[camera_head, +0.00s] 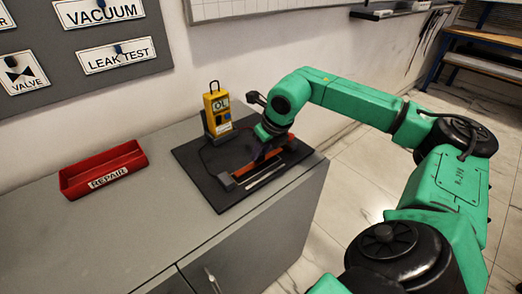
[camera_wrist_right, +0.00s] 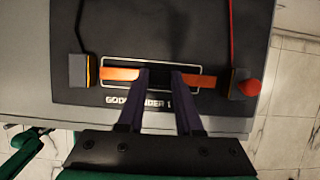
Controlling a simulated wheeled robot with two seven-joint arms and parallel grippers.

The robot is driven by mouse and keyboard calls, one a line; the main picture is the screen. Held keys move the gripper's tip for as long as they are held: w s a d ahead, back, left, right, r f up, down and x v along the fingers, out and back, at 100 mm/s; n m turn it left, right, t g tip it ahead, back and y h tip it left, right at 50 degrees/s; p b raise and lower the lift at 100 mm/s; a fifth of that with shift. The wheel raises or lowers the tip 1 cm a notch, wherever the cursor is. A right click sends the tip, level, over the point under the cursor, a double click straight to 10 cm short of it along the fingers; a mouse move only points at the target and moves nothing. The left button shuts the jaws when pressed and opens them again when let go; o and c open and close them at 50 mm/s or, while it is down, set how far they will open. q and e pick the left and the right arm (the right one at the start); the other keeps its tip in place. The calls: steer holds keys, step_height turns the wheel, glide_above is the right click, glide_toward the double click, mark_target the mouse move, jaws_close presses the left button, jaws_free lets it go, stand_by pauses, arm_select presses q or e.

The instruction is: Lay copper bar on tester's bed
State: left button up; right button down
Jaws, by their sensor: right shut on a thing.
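The copper bar (camera_wrist_right: 122,74) is an orange strip in my right gripper (camera_wrist_right: 160,72), which is shut around its middle. It also shows in the head view (camera_head: 245,168), partly hidden by the gripper (camera_head: 266,150). The bar lines up with the white-outlined bed (camera_wrist_right: 148,98) on the tester's black board (camera_head: 199,175), between two dark end blocks (camera_wrist_right: 83,70) and (camera_wrist_right: 240,84). I cannot tell whether it touches the bed or sits just above it. The tester's yellow meter (camera_head: 217,111) stands upright behind and reads "OL". My left gripper is not in view.
A red tray (camera_head: 104,170) marked "REPAIR" sits on the grey cabinet top (camera_head: 135,210) at the left. A red lead and a dark lead reach the end blocks. The wall stands close behind. The cabinet top between tray and board is clear.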

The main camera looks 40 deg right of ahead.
steer(key=shift+f+b, duration=0.4)
steer(key=shift+f, duration=0.1)
jaws_free()
stand_by(0.3)
step_height(320, 180, up, 8)
steer(key=p, duration=0.6)
steer(key=shift+r, duration=0.1)
